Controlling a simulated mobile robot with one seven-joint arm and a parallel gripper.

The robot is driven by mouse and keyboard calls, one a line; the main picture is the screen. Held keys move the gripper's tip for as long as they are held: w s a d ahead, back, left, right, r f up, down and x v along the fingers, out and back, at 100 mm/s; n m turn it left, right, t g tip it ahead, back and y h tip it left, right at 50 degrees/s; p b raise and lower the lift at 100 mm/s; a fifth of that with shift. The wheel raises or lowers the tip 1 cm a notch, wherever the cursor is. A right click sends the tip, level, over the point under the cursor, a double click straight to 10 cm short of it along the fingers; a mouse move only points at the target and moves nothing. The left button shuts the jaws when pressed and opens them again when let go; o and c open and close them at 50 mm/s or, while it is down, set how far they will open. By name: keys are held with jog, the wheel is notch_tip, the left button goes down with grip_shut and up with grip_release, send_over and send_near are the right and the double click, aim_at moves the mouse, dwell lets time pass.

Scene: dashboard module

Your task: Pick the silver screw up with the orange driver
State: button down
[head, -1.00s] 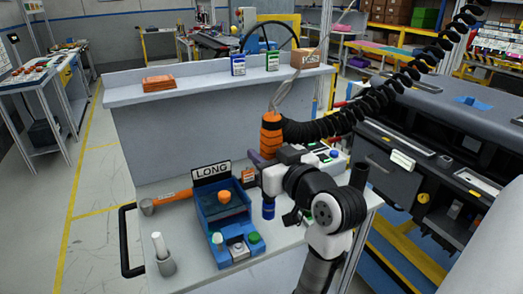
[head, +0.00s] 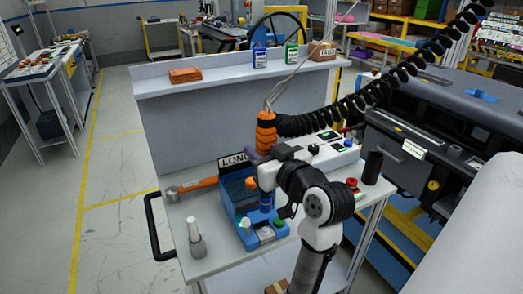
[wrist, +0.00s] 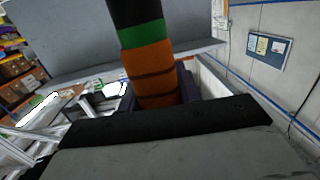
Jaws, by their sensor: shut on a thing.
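My gripper (head: 253,155) is shut on the orange driver (head: 266,130), which hangs upright with a black coiled hose at its top. Its orange body also shows between purple fingers in the wrist view (wrist: 152,75). An orange round piece (head: 251,183) shows in the box. My arm hides part of the box. I cannot make out a silver screw.
A white control unit (head: 330,150) and a black cylinder (head: 372,167) stand to the right. A raised shelf (head: 215,85) runs behind.

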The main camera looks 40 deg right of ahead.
jog(key=shift+a, duration=0.1)
notch_tip(320, 180, down, 7)
jog(key=b, duration=0.5)
jog(key=shift+r, duration=0.15)
dwell(0.3)
jog(key=shift+f+b, duration=0.7)
dwell(1.8)
jog(key=shift+r, duration=0.15)
jog(key=shift+r+p, duration=1.85)
jog(key=shift+r, duration=0.3)
jog(key=shift+f, duration=0.1)
